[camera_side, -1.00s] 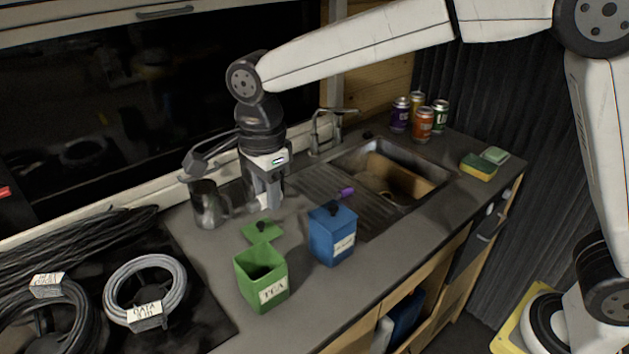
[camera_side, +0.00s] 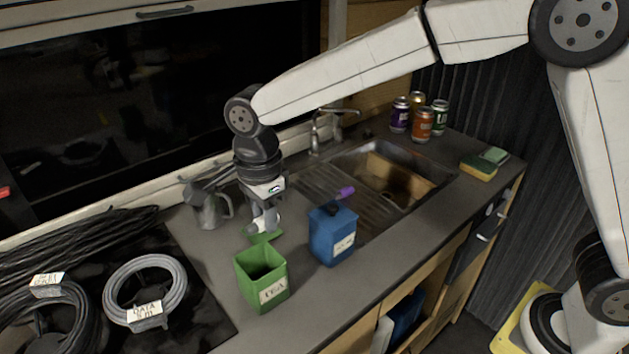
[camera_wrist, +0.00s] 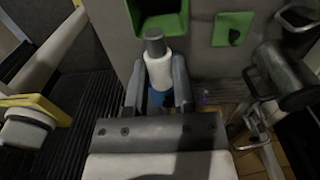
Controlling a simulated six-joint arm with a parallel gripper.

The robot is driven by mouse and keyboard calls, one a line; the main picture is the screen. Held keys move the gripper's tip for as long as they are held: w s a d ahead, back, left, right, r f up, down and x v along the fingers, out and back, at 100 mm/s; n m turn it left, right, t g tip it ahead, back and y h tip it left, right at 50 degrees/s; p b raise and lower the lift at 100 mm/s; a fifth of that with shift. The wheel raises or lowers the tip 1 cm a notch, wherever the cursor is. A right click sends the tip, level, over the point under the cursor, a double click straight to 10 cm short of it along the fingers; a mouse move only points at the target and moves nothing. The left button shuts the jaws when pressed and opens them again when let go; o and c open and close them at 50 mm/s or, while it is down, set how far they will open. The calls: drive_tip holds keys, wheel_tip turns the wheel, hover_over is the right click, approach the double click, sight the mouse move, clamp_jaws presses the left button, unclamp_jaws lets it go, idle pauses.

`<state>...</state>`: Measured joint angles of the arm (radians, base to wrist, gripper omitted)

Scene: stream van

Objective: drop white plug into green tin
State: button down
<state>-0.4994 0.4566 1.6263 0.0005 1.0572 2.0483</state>
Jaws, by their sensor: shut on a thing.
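The white plug (camera_wrist: 156,72) has a grey end and is held between the fingers of my gripper (camera_wrist: 160,92) in the wrist view. In the side view the plug (camera_side: 263,224) shows as a white shape at the tip of my gripper (camera_side: 265,216). The green tin (camera_side: 261,286) stands open on the counter with a TEA label, below and in front of my gripper in the picture. Its green rim (camera_wrist: 135,22) shows at the top of the wrist view, beyond the plug. The plug is outside the tin.
A green lid (camera_side: 267,237) lies behind the green tin, partly hidden by my gripper. A lidded blue tin (camera_side: 333,240) stands close on the right. A metal jug (camera_side: 207,207) stands at left, cable coils (camera_side: 147,284) lie further left, and a sink (camera_side: 395,170) is at right.

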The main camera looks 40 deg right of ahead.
drive_tip(key=shift+f, duration=0.8)
drive_tip(key=shift+c, duration=1.8)
unclamp_jaws()
drive_tip(key=shift+r, duration=0.1)
drive_tip(key=shift+r, duration=3.85)
